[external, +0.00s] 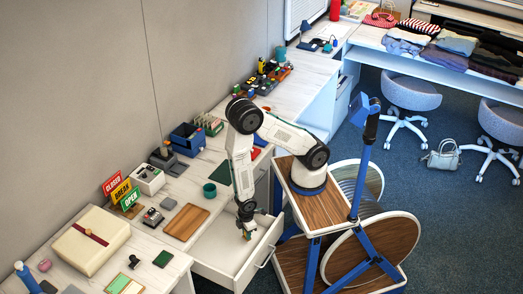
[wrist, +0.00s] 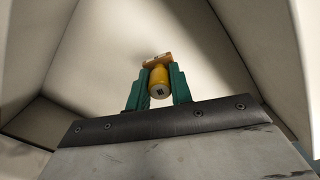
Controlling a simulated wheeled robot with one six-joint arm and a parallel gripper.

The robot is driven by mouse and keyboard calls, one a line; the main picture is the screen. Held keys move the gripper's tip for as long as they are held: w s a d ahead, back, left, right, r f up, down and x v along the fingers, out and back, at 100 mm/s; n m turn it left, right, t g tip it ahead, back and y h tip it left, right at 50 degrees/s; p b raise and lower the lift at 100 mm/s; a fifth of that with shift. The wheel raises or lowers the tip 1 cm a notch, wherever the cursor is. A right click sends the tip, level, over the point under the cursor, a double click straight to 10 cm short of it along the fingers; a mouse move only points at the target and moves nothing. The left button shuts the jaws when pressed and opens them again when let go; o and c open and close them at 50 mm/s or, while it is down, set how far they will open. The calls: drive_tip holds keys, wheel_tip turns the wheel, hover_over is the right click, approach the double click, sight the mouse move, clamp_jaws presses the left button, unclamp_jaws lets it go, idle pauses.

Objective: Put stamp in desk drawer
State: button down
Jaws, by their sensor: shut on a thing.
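The stamp (wrist: 160,80) has a yellow rounded handle and a wooden-brown block at its far end, seen in the wrist view. My gripper (wrist: 162,75) is shut on its handle, with one green finger on each side. The desk drawer (external: 217,260) is pulled open, pale and empty-looking, with its handle facing the right. In the external view my gripper (external: 247,229) points down over the open drawer, within its walls. The drawer's pale inside (wrist: 210,50) fills the wrist view. I cannot tell whether the stamp touches the drawer floor.
Signs (external: 122,190), a blue box (external: 187,138) and a cream box with a ribbon (external: 90,241) line the wall. The drawer walls rise close around my gripper.

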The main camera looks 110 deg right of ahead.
drive_tip(key=shift+f, duration=1.5)
drive_tip(key=c, duration=1.3)
unclamp_jaws()
drive_tip(key=shift+f, duration=0.1)
drive_tip(key=shift+o, duration=0.2)
